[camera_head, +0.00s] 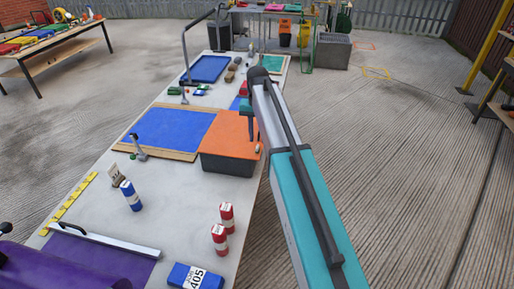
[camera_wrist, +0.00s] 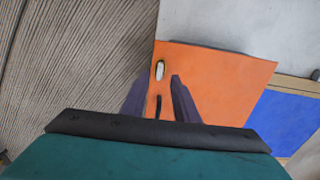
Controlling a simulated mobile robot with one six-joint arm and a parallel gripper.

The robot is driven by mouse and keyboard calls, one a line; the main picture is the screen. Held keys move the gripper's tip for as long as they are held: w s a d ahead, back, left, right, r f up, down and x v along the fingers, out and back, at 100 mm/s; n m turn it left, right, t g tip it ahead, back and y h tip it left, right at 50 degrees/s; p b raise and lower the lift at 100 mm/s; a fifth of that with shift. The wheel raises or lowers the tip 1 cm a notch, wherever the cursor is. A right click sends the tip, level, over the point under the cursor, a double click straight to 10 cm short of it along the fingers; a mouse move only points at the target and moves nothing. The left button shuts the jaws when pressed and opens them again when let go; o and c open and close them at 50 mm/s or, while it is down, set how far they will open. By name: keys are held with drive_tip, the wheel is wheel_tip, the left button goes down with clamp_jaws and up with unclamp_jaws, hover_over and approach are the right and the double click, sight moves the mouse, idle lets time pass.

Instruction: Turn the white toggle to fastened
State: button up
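The white toggle (camera_wrist: 160,70) is a small elongated piece near one edge of an orange lid (camera_wrist: 225,85). In the wrist view its long side runs nearly up and down the picture. A short dark bar or slot (camera_wrist: 158,105) lies on the lid below it. My gripper (camera_wrist: 159,80) is open, its two dark fingers apart over the lid edge, with the toggle just beyond the tips, in line with the gap. I cannot tell the height above the lid. In the head view the orange lid (camera_head: 222,132) tops a dark box (camera_head: 226,163); my arm passes beside it.
The box stands on a long grey table (camera_head: 185,205). Blue mats (camera_head: 172,128), a blue can (camera_head: 131,196), red cans (camera_head: 220,238) and a purple item (camera_head: 60,265) are around it. Open paved ground (camera_head: 400,150) lies to the right.

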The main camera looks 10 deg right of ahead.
sight(258, 146)
drive_tip(key=shift+f+b, duration=1.1)
drive_tip(key=shift+f, duration=1.1)
clamp_jaws()
